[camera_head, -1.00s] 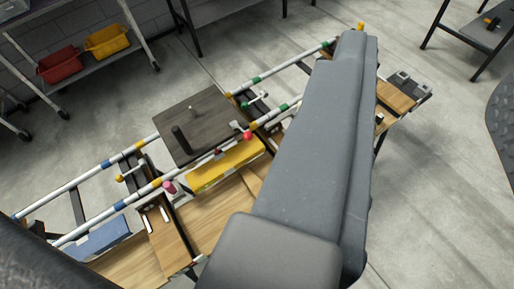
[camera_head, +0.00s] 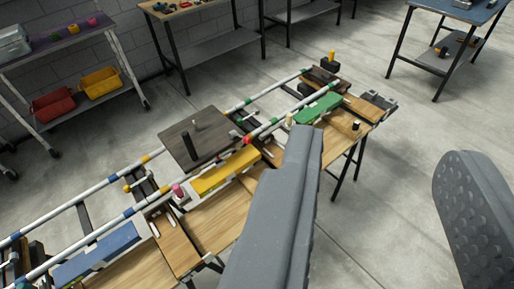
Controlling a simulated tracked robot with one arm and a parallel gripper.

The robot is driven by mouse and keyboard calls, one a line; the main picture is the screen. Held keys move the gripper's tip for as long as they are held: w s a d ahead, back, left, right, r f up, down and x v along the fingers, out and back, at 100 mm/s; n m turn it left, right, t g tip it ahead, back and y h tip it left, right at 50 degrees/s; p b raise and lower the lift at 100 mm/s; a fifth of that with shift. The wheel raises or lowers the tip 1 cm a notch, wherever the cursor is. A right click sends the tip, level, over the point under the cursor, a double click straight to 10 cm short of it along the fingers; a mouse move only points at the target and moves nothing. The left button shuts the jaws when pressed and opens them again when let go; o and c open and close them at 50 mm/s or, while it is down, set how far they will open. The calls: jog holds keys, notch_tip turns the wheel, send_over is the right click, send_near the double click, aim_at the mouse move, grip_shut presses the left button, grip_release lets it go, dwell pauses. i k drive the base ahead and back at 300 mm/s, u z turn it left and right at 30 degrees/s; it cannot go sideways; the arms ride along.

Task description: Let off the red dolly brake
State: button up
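The red brake knob (camera_head: 248,139) sits at the near edge of the dark wooden dolly platform (camera_head: 178,152), beside the near rail, left of my gripper. The short lever behind the knob is small and hard to make out. The platform carries a black post and a shorter pale peg. My gripper (camera_head: 380,145) shows as two large grey fingers, wide apart with floor showing between them. The left finger reaches over the bench and hides part of it; the right finger has a dimpled pad. Neither touches the knob.
White rails (camera_head: 152,155) with coloured bands run diagonally. A yellow block (camera_head: 224,170), a blue block (camera_head: 97,252) and a green block (camera_head: 318,109) lie along the wooden bench (camera_head: 218,222). A pink knob (camera_head: 178,190) stands left of the yellow block. A shelf cart (camera_head: 85,110) stands back left.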

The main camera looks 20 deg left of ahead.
aim_at(246, 140)
jog(key=u, duration=0.2)
jog(key=i, duration=0.9)
jog(key=z, duration=0.1)
